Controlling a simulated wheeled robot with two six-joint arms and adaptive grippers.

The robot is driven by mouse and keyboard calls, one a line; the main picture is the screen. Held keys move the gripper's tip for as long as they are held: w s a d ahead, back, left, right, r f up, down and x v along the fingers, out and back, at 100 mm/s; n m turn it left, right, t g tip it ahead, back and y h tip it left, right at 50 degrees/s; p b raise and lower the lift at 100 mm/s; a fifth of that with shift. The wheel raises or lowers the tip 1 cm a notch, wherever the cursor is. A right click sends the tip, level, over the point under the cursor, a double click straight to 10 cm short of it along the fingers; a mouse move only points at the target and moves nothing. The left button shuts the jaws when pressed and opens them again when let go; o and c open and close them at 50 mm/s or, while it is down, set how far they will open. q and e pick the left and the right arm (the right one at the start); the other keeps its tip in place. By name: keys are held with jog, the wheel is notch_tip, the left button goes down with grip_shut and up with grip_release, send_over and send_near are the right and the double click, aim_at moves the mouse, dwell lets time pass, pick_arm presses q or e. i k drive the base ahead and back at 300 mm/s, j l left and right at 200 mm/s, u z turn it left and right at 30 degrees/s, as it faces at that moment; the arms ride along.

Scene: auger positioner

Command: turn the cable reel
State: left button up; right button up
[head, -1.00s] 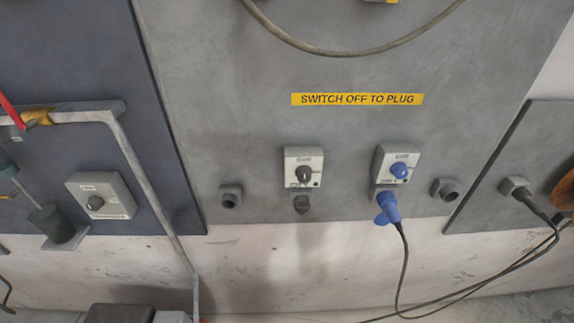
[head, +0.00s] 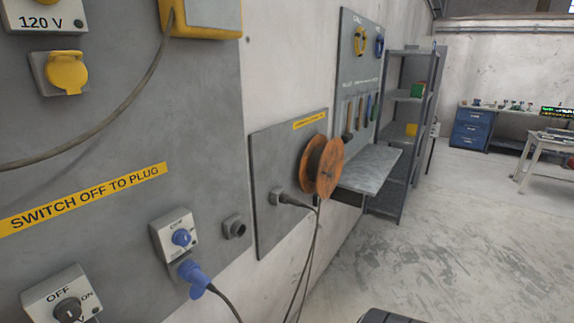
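The cable reel (head: 327,168) is an orange-brown spool with a dark winding between its two round flanges. It is mounted on a grey panel (head: 269,178) on the wall, right of the middle of the head view. A dark plug with a cable (head: 292,201) sits in a socket on the same panel, below and left of the reel, and its cable hangs down. Neither of my grippers shows in the head view.
A grey shelf board (head: 368,168) juts from the wall just beyond the reel, under a tool board (head: 358,62). A metal rack (head: 391,150) stands further back. A blue plug (head: 196,278) sits in a nearer panel. The floor (head: 460,235) at right is open.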

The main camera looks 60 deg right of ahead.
aim_at(331, 163)
jog(key=z, duration=2.15)
jog(key=i+l+u, duration=0.15)
jog(key=i+l, duration=0.15)
jog(key=i+l+u, duration=0.15)
jog(key=l, duration=0.4)
jog(key=i+l+u, duration=0.1)
jog(key=i+l, duration=0.25)
jog(key=l, duration=0.15)
jog(key=i+l+u, duration=0.15)
jog(key=l, duration=0.35)
jog(key=i+l+u, duration=0.15)
jog(key=l, duration=0.35)
jog(key=i+l+u, duration=0.15)
jog(key=l, duration=0.4)
jog(key=i+l+u, duration=0.1)
jog(key=i+l, duration=0.15)
jog(key=l, duration=0.35)
jog(key=i+l+u, duration=0.15)
jog(key=l, duration=0.4)
